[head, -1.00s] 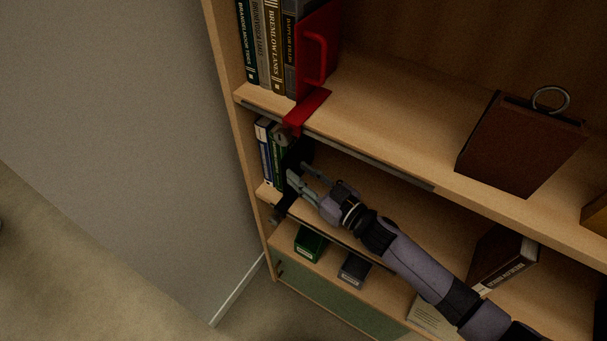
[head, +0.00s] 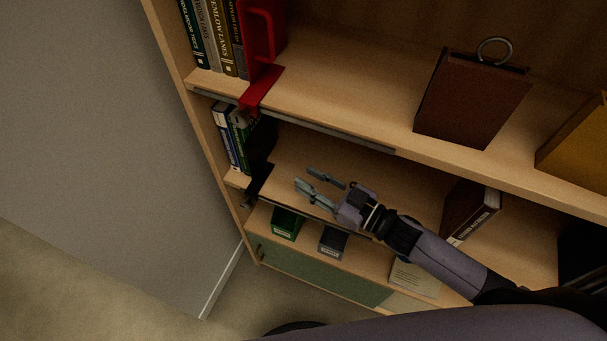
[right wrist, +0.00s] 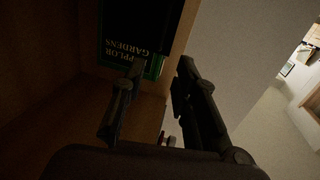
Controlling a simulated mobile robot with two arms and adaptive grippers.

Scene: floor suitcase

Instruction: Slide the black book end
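The black book end (head: 262,142) stands on the middle shelf, against the right side of a short row of books (head: 232,138) at the shelf's left end. Its lower part reaches out over the shelf's front edge. My right gripper (head: 303,177) is open and empty, to the right of the book end and apart from it. In the right wrist view its two fingers (right wrist: 150,95) are spread, with nothing between them. My left gripper is not in view.
A red book end (head: 262,88) holds books on the shelf above. A brown book-shaped box with a ring (head: 470,100) stands on that shelf. A dark book (head: 470,212) leans farther right on the middle shelf. Green (head: 287,224) and grey (head: 333,242) boxes are below.

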